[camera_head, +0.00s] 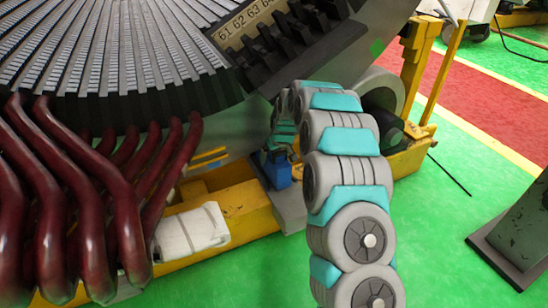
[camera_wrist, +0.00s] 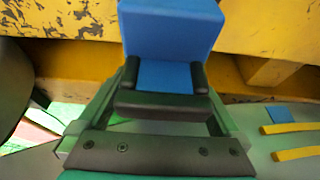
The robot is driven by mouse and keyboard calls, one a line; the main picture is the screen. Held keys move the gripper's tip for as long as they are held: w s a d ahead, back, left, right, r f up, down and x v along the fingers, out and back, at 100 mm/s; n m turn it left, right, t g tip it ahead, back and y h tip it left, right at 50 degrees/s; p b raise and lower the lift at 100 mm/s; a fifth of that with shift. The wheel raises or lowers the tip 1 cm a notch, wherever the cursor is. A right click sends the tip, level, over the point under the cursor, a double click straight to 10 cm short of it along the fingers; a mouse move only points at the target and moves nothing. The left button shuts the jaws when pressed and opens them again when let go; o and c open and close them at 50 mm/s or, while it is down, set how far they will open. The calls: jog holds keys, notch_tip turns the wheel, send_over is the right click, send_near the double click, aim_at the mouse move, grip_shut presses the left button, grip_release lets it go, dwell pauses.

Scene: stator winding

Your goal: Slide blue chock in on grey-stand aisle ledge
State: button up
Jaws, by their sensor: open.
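The blue chock (camera_wrist: 172,28) shows in the wrist view as a tall blue block with a lower blue part between my gripper's two dark finger pads. My gripper (camera_wrist: 166,76) is open around that lower part; whether either pad touches it I cannot tell. In the head view the blue chock (camera_head: 279,174) is low beside the yellow beam and under the end of my arm, which partly hides it. A grey block (camera_head: 291,208), possibly part of the grey stand, is just below it. The chock's contact with the ledge is unclear.
A yellow beam (camera_head: 240,211) runs beneath the large stator (camera_head: 105,50). Dark red coil ends (camera_head: 118,200) and a white wrapped bundle (camera_head: 191,231) are at left. A yellow upright (camera_head: 440,70) stands at right.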

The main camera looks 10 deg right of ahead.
jog(key=shift+s+r, duration=0.15)
jog(key=shift+r, duration=0.35)
jog(key=s+d, duration=0.1)
jog(key=s, duration=0.3)
jog(key=s+d, duration=0.1)
jog(key=s, duration=0.2)
jog(key=s+d+p, duration=0.1)
jog(key=s, duration=0.3)
jog(key=shift+s+d, duration=0.3)
jog(key=shift+d, duration=0.1)
